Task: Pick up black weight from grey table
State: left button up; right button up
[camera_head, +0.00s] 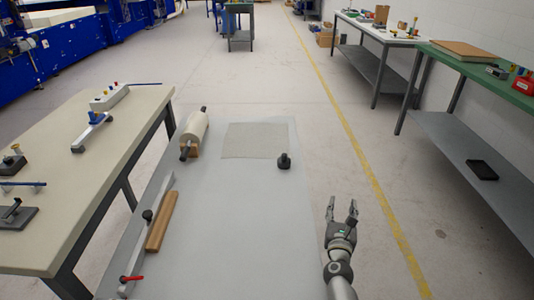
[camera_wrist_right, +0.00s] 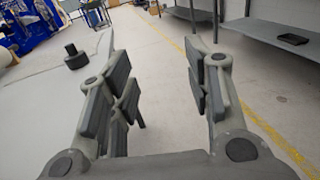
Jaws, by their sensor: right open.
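The black weight (camera_head: 284,162) stands upright on the grey table (camera_head: 230,220), near the table's right edge and beside the lower right corner of a flat grey sheet. It also shows in the right wrist view (camera_wrist_right: 75,57), at the upper left, outside the jaws. My right gripper (camera_head: 343,203) is open and empty. In the head view it is off the table's right side, to the right of and nearer than the weight. In the right wrist view its two fingers (camera_wrist_right: 165,85) are apart with only floor between them. My left gripper is not in view.
The flat grey sheet (camera_head: 255,140) lies on the table, with a cream roll (camera_head: 194,131) to its left. A wooden bar (camera_head: 161,222) and a metal rail with a red handle lie along the left edge. A beige bench (camera_head: 70,180) stands left. The table's middle is clear.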

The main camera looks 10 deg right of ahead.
aim_at(284, 162)
jog(key=i+j, duration=0.7)
